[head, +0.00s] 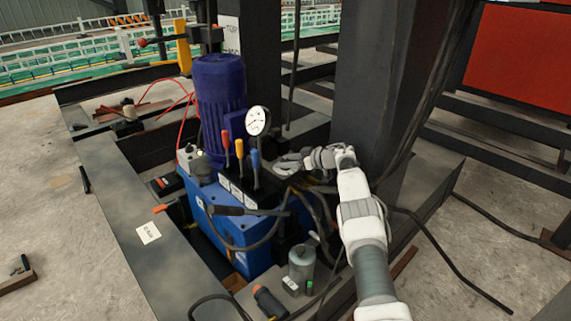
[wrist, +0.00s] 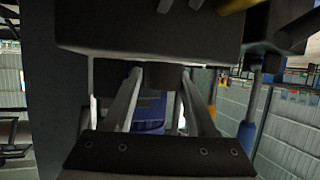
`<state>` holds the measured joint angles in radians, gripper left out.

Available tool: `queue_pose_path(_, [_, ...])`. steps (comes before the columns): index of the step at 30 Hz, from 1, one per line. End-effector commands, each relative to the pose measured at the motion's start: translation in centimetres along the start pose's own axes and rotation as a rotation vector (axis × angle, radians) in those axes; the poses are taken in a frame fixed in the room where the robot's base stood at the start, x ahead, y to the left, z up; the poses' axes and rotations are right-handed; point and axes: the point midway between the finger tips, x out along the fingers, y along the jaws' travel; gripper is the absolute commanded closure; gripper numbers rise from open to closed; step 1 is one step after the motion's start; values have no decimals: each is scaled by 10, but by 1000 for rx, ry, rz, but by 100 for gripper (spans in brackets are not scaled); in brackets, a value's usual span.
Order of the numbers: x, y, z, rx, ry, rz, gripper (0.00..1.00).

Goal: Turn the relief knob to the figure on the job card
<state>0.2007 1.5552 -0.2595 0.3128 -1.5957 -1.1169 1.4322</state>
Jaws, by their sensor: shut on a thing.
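My gripper (head: 287,164) reaches in from the right to the valve block of the blue hydraulic power unit (head: 232,228). In the wrist view, its two fingers (wrist: 165,78) are closed on a dark round part under a black block, which appears to be the relief knob (wrist: 168,76). The fingers hide most of the knob; its angle cannot be told. The pressure gauge (head: 257,121) has a white dial above the block; its reading is too small to make out. A pale job card (head: 148,232) lies on the dark beam at left, its writing too small to read surely.
Red, orange and blue-handled levers (head: 239,148) stand close left of my gripper. A tall dark column (head: 375,85) rises behind it. Black hoses (head: 310,212) loop below my arm.

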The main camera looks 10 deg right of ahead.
Motion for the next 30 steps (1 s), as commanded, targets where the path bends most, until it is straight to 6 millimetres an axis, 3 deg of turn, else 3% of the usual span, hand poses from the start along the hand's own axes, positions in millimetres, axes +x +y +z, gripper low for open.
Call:
queue_pose_path(1, [-8,10,-2,-10,0,25,100])
queue_pose_path(22, [-3,-1,-4,-19,-6,-16,100])
queue_pose_path(23, [-3,-1,-4,-19,-6,-17,45])
queue_pose_path(27, [-2,-2,-3,-18,-6,-21,21])
queue_pose_path(30, [-1,-3,-2,-18,-7,-23,21])
